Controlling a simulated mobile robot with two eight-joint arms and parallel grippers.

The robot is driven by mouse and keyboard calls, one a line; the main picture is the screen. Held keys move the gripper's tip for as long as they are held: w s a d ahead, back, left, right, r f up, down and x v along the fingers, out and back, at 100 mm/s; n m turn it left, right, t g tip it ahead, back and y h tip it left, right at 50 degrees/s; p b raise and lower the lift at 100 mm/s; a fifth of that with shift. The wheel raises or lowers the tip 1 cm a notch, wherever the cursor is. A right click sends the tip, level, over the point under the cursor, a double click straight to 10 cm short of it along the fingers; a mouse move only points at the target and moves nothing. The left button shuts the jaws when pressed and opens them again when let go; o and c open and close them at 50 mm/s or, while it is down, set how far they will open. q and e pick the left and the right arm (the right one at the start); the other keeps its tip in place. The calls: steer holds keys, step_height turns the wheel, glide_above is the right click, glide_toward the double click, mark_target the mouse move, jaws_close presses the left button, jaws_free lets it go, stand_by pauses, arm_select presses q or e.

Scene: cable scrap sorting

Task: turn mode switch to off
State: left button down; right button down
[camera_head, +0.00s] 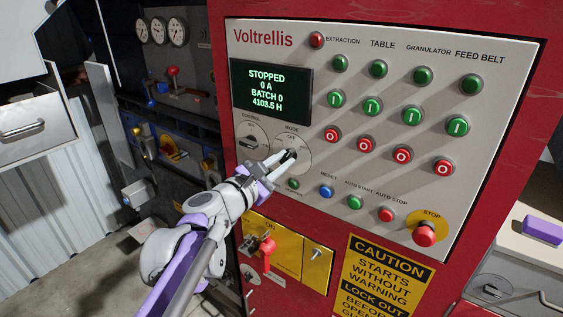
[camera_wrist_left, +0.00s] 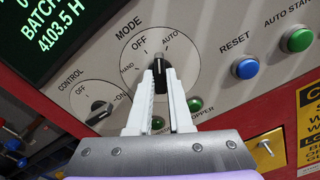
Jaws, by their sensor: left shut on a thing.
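The mode switch shows in the head view as a round pale plate (camera_head: 290,139) on the grey control panel, below and right of the display. Its labels HAND, OFF and AUTO are readable in the left wrist view, where the dark knob (camera_wrist_left: 161,68) sits between the fingertips. The knob's upper end points up in that view, between OFF and AUTO; its exact setting is hard to tell. My left gripper (camera_head: 280,158), also in the left wrist view (camera_wrist_left: 160,84), is shut on the knob. Its fingers hide parts of the knob. My right gripper is out of view.
The control switch (camera_head: 252,134) is left of the mode switch. A blue reset button (camera_head: 326,191) and green buttons lie below and right. The display (camera_head: 270,90) reads STOPPED. A red stop button (camera_head: 425,233) and a red-handled switch (camera_head: 267,251) stick out lower down.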

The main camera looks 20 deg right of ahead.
arm_select(q)
steer(key=n+b, duration=0.1)
steer(key=n, duration=0.1)
steer(key=shift+f+n, duration=0.15)
steer(key=shift+n, duration=0.85)
steer(key=shift+n+b, duration=0.5)
steer(key=shift+n, duration=0.7)
steer(key=c, duration=0.7)
jaws_free()
steer(key=shift+c, duration=0.2)
steer(key=v, duration=0.7)
